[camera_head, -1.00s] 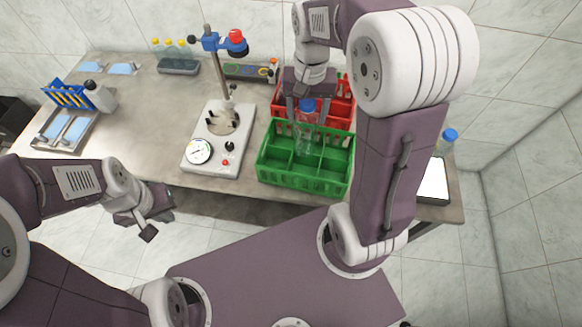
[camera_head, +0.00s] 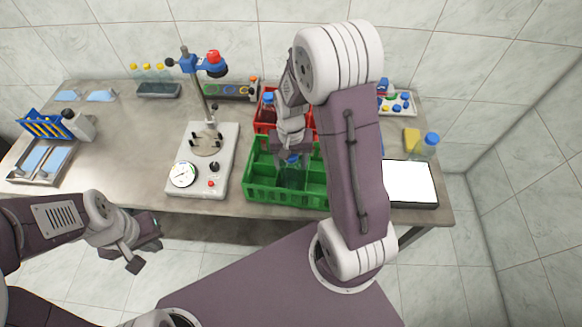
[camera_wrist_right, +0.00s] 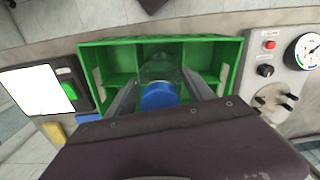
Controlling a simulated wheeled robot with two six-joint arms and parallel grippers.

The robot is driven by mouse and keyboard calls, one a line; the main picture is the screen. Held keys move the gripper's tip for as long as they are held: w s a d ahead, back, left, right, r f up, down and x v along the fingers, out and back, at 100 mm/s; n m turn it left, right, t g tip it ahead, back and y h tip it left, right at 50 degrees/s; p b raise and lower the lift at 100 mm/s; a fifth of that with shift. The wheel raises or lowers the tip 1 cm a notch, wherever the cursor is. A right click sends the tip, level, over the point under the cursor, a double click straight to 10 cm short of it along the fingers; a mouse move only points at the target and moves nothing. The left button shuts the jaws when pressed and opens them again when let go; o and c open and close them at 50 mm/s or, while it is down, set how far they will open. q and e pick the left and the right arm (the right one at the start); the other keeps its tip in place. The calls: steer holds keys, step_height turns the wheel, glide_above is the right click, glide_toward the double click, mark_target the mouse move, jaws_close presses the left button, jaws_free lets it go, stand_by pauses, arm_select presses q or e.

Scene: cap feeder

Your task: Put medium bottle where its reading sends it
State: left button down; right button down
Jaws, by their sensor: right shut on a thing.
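A clear bottle with a blue cap (camera_head: 292,159) is upright in my right gripper (camera_head: 290,154). Its cap (camera_wrist_right: 160,96) and clear body show in the right wrist view between the two fingers. The bottle is inside or just over the middle of the green divided crate (camera_head: 262,196); I cannot tell whether it touches the floor. The crate (camera_wrist_right: 215,50) also shows in the wrist view with several compartments. My left gripper (camera_head: 143,243) is open and empty in front of the table's left part.
A red crate (camera_head: 263,127) with a blue-capped bottle (camera_head: 268,99) stands behind. A gauge device (camera_head: 205,158) with a clamp stand is left. A white-screened device (camera_head: 409,183), yellow block (camera_head: 411,139) and another blue-capped bottle (camera_head: 431,140) are right. The table's left middle is clear.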

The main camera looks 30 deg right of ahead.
step_height(320, 180, down, 3)
steer(key=shift+r, duration=0.15)
steer(key=shift+w+d, duration=0.1)
steer(key=shift+f, duration=0.2)
steer(key=shift+c, duration=1.9)
jaws_free()
step_height(320, 180, up, 12)
steer(key=shift+r+p, duration=0.15)
steer(key=shift+p, duration=0.15)
steer(key=s+a+f+n+t, duration=0.1)
steer(key=s+a+f+n, duration=0.2)
steer(key=s, duration=0.5)
steer(key=shift+s+a+f+n, duration=0.25)
steer(key=shift+a+n, duration=0.65)
